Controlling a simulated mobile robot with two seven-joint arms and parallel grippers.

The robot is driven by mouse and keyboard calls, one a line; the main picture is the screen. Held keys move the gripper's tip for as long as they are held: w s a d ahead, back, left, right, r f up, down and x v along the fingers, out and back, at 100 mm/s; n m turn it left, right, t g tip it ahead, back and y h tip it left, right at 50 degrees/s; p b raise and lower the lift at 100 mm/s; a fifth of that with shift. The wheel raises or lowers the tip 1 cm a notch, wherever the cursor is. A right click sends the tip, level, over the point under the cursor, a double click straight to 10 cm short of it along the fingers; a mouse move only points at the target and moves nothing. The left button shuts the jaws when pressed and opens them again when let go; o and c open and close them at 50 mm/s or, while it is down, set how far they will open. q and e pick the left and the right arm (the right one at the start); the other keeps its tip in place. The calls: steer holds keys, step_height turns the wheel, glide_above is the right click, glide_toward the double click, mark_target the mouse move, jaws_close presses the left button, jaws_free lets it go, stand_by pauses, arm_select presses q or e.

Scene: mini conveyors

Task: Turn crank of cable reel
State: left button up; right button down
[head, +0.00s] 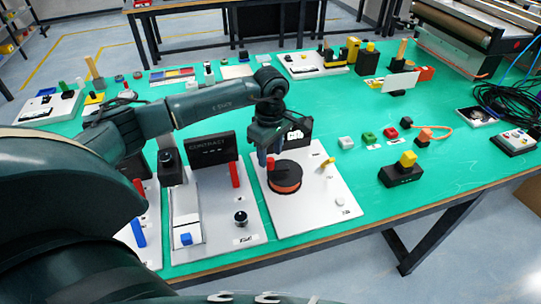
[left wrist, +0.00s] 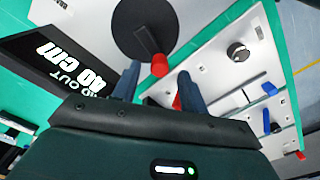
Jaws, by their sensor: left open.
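The cable reel (head: 285,181), an orange drum with a black top disc, stands on a white board (head: 318,205). Its red crank knob (head: 270,163) sits at the disc's left edge. My left gripper (head: 266,156) is above that edge, fingers down, open. In the left wrist view the black disc (left wrist: 144,22) is at the top, with a dark crank arm (left wrist: 146,40) leading to the red knob (left wrist: 160,66). The knob shows between my left fingertips (left wrist: 158,72); I cannot tell whether either finger touches it. My right gripper is out of view.
A black display (left wrist: 70,75) reading "40 cm" stands beside the reel. A yellow lever (head: 327,163) and white button (head: 340,201) share the board. Left is a panel with a red lever (head: 235,175) and black knob (head: 241,217). A black block with yellow top (head: 403,171) stands right.

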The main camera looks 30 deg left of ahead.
arm_select(q)
steer(key=shift+f, duration=1.3)
steer(key=shift+c, duration=0.3)
jaws_close()
